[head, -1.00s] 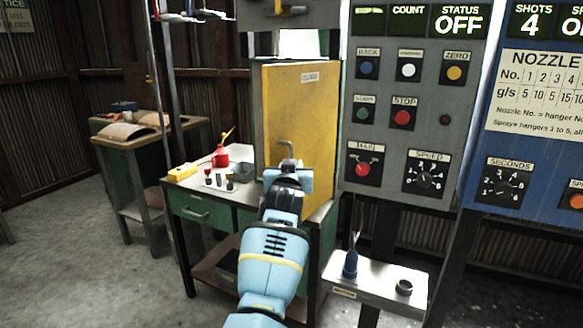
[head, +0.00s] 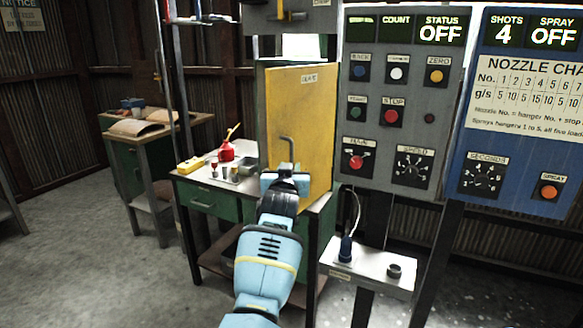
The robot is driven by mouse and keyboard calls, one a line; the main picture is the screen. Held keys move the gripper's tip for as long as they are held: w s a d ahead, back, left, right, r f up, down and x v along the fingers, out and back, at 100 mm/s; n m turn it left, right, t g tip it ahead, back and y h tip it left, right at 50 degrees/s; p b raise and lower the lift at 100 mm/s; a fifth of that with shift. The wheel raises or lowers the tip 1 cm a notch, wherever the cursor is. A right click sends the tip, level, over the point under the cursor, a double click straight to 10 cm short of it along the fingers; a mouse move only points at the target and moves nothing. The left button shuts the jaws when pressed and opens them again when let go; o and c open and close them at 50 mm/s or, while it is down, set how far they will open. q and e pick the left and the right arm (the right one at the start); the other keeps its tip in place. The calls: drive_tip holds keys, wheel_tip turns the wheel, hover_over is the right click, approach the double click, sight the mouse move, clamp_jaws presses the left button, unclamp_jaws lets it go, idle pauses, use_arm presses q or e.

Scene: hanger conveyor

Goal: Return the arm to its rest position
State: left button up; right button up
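My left arm comes in from the bottom, a little left of centre. Its gripper (head: 287,180) is in front of the yellow door (head: 313,115), just below the grey bent door handle (head: 288,145). The fingers are too small and dark to tell whether they are open or shut. I cannot tell whether the gripper touches the handle or the door. My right arm and gripper are not in view.
A green workbench (head: 212,201) with a red oil can (head: 227,150) stands to the left. The grey control panel (head: 400,190) and blue nozzle panel (head: 520,150) stand to the right. A small metal shelf (head: 370,272) sits low at right. Floor is clear at lower left.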

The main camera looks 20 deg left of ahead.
use_arm(q)
drive_tip(key=shift+s+d+f, duration=0.1)
drive_tip(key=shift+s, duration=0.3)
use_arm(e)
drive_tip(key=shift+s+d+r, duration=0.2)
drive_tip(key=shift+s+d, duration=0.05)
use_arm(q)
drive_tip(key=shift+w, duration=0.1)
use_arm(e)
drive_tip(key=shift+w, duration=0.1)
